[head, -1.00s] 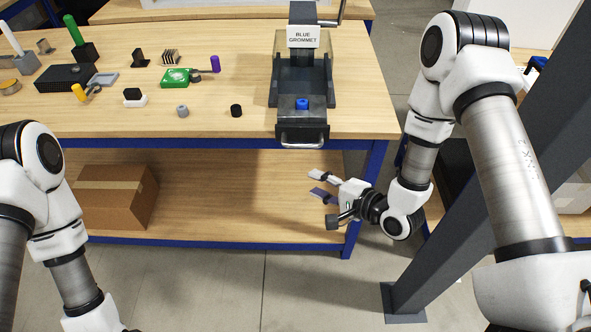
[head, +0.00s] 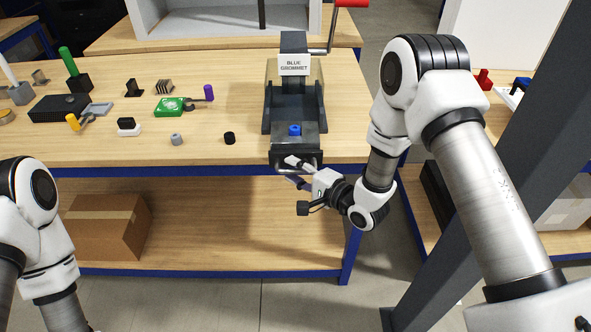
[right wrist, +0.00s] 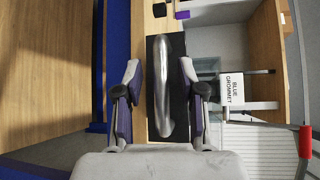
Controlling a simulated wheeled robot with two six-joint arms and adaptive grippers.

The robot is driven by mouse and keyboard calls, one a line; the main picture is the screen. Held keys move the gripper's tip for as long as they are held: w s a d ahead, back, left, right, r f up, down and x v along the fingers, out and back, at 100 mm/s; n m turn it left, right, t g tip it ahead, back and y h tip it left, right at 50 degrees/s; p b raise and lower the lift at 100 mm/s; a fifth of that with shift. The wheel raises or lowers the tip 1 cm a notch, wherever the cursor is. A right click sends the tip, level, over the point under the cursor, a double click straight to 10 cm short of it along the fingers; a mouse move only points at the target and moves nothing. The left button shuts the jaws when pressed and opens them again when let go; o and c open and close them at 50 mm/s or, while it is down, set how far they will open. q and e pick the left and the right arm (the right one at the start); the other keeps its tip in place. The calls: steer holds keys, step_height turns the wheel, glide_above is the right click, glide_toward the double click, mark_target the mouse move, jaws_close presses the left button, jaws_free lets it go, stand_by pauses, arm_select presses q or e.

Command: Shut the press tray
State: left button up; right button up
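The press (head: 293,92) with a "BLUE GROMMET" label (head: 294,65) stands at the table's front edge. Its dark tray (head: 312,141) sticks out toward me with a blue grommet (head: 294,130) on it. My right gripper (head: 292,170) is open at the tray's front, by its handle. In the right wrist view the curved metal handle (right wrist: 162,85) shows between the two spread fingers (right wrist: 160,100). I cannot tell whether they touch it. The dark tray front (right wrist: 179,85) lies behind the handle. My left arm is at the left of the head view; its gripper is out of frame.
Left of the press lie a black ring (head: 229,138), a grey ring (head: 176,139), a green part (head: 170,107) and other small parts. A cardboard box (head: 108,225) sits on the lower shelf. A dark post (head: 480,190) stands at right. The press's red-handled lever (head: 351,3) rises behind.

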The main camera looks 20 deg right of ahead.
steer(key=shift+s+a, duration=0.1)
jaws_close()
